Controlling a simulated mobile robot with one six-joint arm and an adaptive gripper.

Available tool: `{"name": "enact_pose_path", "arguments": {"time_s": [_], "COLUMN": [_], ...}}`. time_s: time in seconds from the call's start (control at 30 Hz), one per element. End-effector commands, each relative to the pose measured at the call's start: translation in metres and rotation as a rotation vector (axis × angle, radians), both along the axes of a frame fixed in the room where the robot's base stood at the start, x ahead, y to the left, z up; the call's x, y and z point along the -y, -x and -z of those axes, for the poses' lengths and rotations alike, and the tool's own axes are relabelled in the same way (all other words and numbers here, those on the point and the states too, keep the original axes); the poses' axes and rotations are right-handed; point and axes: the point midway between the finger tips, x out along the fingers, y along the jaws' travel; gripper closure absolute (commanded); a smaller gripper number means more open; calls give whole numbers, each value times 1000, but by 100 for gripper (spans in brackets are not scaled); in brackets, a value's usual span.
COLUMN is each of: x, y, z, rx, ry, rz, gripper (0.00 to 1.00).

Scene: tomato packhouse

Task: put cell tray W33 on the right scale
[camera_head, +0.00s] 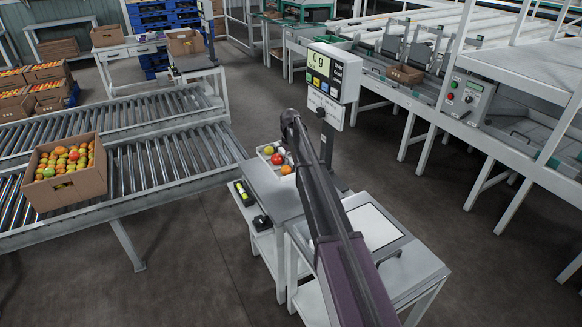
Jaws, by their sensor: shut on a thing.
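A small pale tray (266,150) with several red, yellow and orange tomatoes shows just left of my arm, at the far side of a grey bench. No label on it is readable, so I cannot tell whether it is W33. A scale with a white square plate (371,226) stands right of my arm. The plate's visible part is bare. A scale display (325,69) on a post above reads 0 g. My arm crosses the middle of the view and hides part of the bench and scale. My gripper is hidden, so its contact with the tray cannot be seen.
A grey bench (272,192) with a lower shelf stands left of the scale. A roller conveyor (160,160) at left carries a cardboard box (75,185) of tomatoes. A sorting line with a control box (466,98) runs along the right. The floor between is clear.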

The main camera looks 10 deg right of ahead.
Motion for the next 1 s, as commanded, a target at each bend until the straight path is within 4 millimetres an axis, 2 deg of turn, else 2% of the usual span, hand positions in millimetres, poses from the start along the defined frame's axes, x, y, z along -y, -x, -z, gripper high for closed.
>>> {"name": "enact_pose_path", "arguments": {"time_s": [0.67, 1.0], "x": [1, 1], "y": [-3, -3], "z": [7, 23], "rx": [0, 0], "ry": [0, 0], "rz": [1, 1], "gripper": [100, 100]}}
